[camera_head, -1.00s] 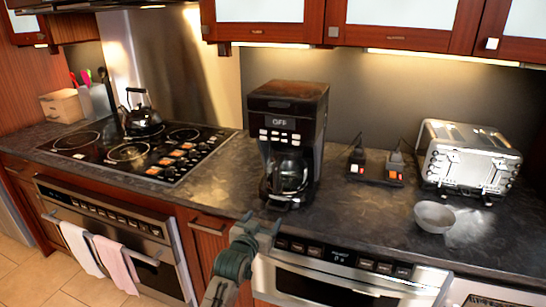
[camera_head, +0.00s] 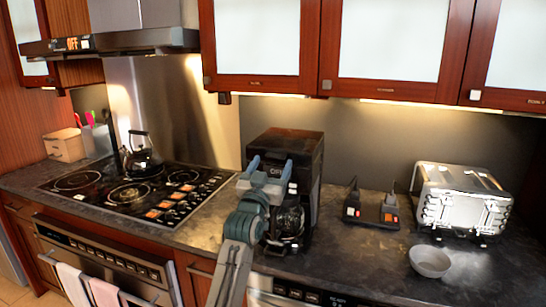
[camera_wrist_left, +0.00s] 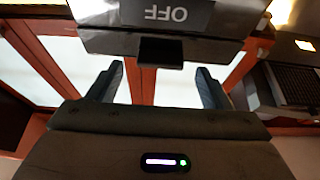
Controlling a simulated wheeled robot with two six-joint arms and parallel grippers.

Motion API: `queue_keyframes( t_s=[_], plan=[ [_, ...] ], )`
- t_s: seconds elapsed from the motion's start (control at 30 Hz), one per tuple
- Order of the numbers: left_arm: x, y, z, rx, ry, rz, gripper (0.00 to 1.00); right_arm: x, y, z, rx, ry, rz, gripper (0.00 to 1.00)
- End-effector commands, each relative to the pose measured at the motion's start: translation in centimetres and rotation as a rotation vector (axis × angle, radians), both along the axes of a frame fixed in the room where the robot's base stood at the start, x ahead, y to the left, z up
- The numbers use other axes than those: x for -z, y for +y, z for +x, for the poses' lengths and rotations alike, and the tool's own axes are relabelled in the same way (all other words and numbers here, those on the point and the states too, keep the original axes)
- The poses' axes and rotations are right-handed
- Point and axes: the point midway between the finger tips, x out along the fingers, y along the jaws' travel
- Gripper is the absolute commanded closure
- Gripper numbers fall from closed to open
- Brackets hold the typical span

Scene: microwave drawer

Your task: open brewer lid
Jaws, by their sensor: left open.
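The brewer (camera_head: 290,150) is a dark coffee maker on the counter, with a brown-black top lid that is shut and a display reading OFF. A glass carafe (camera_head: 288,222) sits in its base, partly hidden by my arm. My left gripper (camera_head: 269,168) is open and empty, raised in front of the brewer's upper front. In the left wrist view the brewer's front (camera_wrist_left: 160,25) with the OFF sign lies beyond my two spread fingers (camera_wrist_left: 160,85). I cannot tell whether a fingertip touches it. My right gripper is not in view.
A cooktop (camera_head: 140,190) with a kettle (camera_head: 142,155) is to the left. A power strip (camera_head: 371,210), a toaster (camera_head: 463,198) and a grey bowl (camera_head: 430,261) are to the right. Wall cabinets (camera_head: 402,95) hang above the brewer.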

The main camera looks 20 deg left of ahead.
Motion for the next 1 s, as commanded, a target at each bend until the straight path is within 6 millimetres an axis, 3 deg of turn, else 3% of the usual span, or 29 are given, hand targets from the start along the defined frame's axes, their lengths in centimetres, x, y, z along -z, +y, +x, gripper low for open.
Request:
queue_keyframes(
  t_s=[0.2,0.5,0.8,1.0],
  plan=[
    [-0.7,-0.1,1.7,0.0,0.001,0.0,0.27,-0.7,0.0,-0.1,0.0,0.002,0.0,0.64],
    [-0.7,-0.1,1.8,0.0,0.001,0.001,0.29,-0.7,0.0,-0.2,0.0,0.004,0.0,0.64],
    [-0.6,-0.1,1.8,0.0,0.001,0.001,0.88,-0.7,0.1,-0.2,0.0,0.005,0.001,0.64],
    [-1.1,-0.1,2.1,0.0,0.01,0.001,0.9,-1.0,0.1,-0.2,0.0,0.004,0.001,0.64]
  ],
)
